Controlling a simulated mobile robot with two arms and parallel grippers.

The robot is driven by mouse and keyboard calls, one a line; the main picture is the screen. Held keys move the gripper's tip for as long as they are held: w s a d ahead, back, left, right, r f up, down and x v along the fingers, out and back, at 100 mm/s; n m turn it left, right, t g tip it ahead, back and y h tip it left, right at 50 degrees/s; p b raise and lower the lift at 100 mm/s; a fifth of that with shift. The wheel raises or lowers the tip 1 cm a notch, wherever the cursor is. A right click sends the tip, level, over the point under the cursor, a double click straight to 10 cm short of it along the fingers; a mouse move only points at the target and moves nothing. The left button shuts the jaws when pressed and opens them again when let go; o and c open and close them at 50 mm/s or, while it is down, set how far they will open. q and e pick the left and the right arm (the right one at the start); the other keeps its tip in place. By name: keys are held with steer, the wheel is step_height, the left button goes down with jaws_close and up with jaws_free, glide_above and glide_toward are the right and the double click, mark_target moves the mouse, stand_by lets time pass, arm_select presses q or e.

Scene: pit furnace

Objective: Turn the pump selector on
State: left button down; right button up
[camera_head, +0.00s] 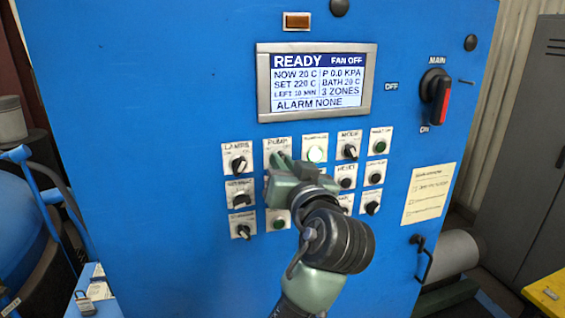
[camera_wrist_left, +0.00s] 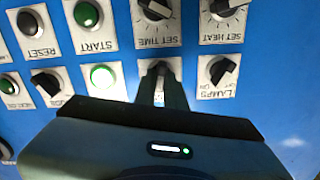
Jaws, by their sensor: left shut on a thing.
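The pump selector sits under the PUMP label (camera_head: 277,142) in the top row of the blue panel, and my left gripper mostly hides its knob in the head view. My left gripper (camera_head: 279,164) reaches up to it from below, its fingers shut on the knob. In the upside-down left wrist view, the fingers (camera_wrist_left: 160,90) close around the pump selector (camera_wrist_left: 158,67), between the LAMPS knob and a lit green button. Which way the pump knob points is hard to tell. My right gripper is not in view.
The LAMPS knob (camera_head: 238,164) is close at left and the lit green button (camera_head: 315,153) close at right. More knobs and buttons sit below. The display (camera_head: 317,82) above reads READY, FAN OFF.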

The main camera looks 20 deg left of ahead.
arm_select(q)
steer(key=shift+m+p, duration=0.5)
steer(key=shift+m, duration=1)
steer(key=c, duration=1.5)
jaws_free()
steer(key=shift+d, duration=0.1)
steer(key=shift+w, duration=0.1)
